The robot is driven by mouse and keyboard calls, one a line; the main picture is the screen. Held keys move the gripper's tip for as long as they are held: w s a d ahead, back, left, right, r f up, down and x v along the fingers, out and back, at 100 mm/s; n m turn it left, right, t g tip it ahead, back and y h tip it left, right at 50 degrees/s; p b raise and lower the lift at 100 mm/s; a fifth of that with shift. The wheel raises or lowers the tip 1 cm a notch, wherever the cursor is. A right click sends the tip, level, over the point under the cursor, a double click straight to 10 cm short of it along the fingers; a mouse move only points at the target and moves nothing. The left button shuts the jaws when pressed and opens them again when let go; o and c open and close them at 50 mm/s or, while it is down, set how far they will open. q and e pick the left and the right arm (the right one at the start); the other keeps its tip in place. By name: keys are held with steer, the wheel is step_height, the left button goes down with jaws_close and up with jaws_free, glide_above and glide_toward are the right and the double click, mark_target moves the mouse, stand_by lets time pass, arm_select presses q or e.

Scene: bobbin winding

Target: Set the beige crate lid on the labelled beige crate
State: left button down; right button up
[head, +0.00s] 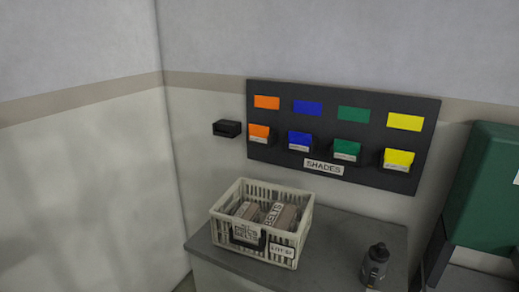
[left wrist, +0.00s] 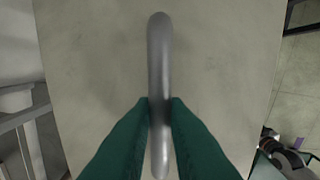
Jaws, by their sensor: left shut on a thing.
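The labelled beige crate (head: 263,222) stands upright on the grey cabinet top in the head view. In the left wrist view, the green fingers of my left gripper (left wrist: 159,104) are shut on a grey bar handle (left wrist: 159,45). A broad, flat beige panel, which looks like the crate lid (left wrist: 225,65), fills the view behind the handle. The lid and my left gripper are outside the head view. My right gripper does not clearly show in either view.
A dark bottle (head: 375,265) stands right of the crate on the grey cabinet top (head: 340,232). A dark SHADES board (head: 300,128) with coloured bins hangs behind. A black wall holder (head: 227,128) is left of it. A green machine (head: 487,190) stands far right.

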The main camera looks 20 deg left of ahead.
arm_select(q)
steer(key=r+p, duration=0.2)
steer(key=r, duration=0.1)
steer(key=r+p, duration=0.1)
steer(key=r, duration=0.1)
steer(key=shift+d+r+p, duration=0.15)
steer(key=shift+d+p, duration=0.15)
steer(key=shift+p, duration=0.05)
steer(key=shift+w+f, duration=0.1)
steer(key=shift+f, duration=0.1)
steer(key=shift+a, duration=0.2)
arm_select(e)
steer(key=r, duration=0.2)
steer(key=d+r, duration=0.1)
steer(key=r, duration=0.1)
steer(key=shift+d+r, duration=0.2)
steer(key=shift+r, duration=0.1)
